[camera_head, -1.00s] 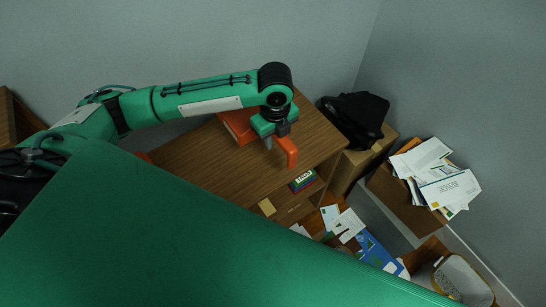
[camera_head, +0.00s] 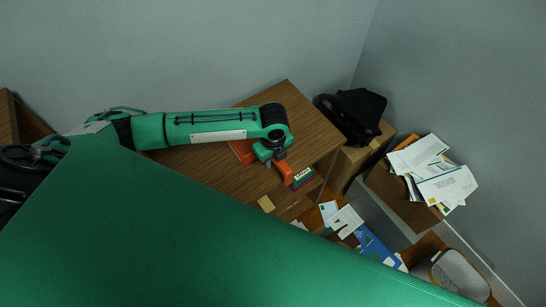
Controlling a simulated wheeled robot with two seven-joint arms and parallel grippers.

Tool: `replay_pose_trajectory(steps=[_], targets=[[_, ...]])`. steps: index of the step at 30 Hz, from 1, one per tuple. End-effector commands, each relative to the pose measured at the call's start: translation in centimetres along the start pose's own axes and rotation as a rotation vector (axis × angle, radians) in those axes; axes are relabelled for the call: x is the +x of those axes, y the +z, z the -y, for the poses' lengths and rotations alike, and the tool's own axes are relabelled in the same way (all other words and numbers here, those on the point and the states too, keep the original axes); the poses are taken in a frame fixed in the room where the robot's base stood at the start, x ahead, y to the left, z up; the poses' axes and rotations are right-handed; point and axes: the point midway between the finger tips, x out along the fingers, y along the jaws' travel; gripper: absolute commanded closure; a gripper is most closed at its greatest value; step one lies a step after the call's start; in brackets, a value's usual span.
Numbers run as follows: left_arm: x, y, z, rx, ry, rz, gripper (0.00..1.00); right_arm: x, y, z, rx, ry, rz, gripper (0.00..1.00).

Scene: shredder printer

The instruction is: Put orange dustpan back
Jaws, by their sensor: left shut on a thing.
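The orange dustpan (camera_head: 241,150) is partly hidden behind my left arm and gripper. Its pan shows to the left of the gripper and its orange handle (camera_head: 285,171) to the lower right. My left gripper (camera_head: 275,163) is shut on the dustpan, over the wooden cabinet top (camera_head: 308,139). I cannot tell whether the dustpan touches the wood. My right gripper is not in view.
A small stack of coloured boxes (camera_head: 303,178) is at the cabinet's front edge. A black bag (camera_head: 352,112) lies on a cardboard box (camera_head: 352,162) to the right. A paper-filled box (camera_head: 398,195) stands further right. Papers (camera_head: 343,221) lie below the cabinet.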

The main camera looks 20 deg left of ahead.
Motion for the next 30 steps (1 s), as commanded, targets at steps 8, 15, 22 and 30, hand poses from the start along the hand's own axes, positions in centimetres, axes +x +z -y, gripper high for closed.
replay_pose_trajectory(steps=[8, 15, 22, 30], targets=[[0.2, 0.0, 0.0, -0.001, 0.0, 0.0, 0.53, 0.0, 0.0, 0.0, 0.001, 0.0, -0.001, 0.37], [0.2, 0.0, 0.0, -0.001, 0.0, 0.0, 0.53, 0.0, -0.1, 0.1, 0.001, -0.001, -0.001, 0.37], [-1.6, 0.1, 0.1, -0.002, -0.003, 0.001, 0.53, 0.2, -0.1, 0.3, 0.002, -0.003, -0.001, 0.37], [-7.3, 0.1, 0.1, 0.0, -0.003, 0.001, 0.53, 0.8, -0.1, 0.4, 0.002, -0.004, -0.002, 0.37]])
